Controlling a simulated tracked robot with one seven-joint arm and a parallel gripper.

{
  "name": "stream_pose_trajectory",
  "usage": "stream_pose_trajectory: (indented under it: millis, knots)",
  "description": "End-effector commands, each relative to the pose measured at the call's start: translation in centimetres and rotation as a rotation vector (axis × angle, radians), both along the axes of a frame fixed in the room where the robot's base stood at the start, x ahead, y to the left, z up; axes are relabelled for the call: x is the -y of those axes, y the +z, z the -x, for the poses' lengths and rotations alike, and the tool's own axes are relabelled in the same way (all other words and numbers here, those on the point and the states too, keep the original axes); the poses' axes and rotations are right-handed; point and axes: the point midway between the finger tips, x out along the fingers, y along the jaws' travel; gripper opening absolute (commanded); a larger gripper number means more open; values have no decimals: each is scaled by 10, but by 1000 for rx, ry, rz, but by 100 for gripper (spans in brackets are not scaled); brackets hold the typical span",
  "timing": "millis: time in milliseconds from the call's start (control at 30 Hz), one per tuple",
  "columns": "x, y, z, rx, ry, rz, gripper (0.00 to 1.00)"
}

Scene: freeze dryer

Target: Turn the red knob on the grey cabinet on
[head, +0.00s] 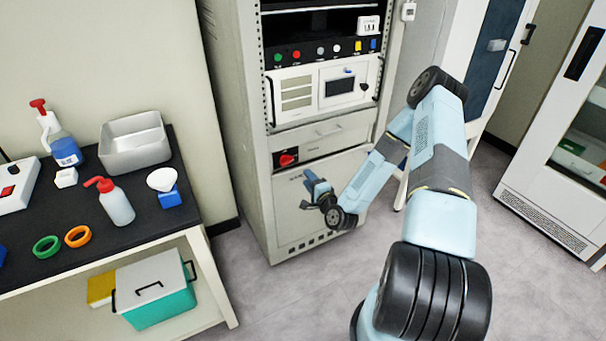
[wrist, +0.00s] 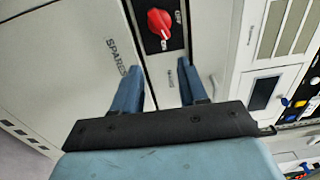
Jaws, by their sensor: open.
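The grey cabinet (head: 246,130) stands in the middle of the head view. Its red knob (head: 286,160) sits on a black plate at the left, below a drawer and above the lower door. In the wrist view the red knob (wrist: 160,23) shows at the top, beyond the fingertips and roughly between their lines. My gripper (head: 307,190) is in front of the lower door, a little below and right of the knob. In the wrist view my gripper (wrist: 160,82) is open, with nothing between its two blue fingers. It appears apart from the knob.
A black-topped bench (head: 137,205) at the left holds bottles, a metal tray (head: 135,145) and rings. A teal box (head: 153,290) sits on its lower shelf. Instrument panels (head: 325,88) fill the cabinet above the knob. A white glass-door unit (head: 545,180) stands right.

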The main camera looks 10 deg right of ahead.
Motion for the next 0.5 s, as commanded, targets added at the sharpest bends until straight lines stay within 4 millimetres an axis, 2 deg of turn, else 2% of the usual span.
stream_pose_trajectory:
  millis: [200, 500]
  knots:
    - [4, 0, 16, -1, 0, 0, 43]
    - [5, 0, 18, -1, 0, 0, 43]
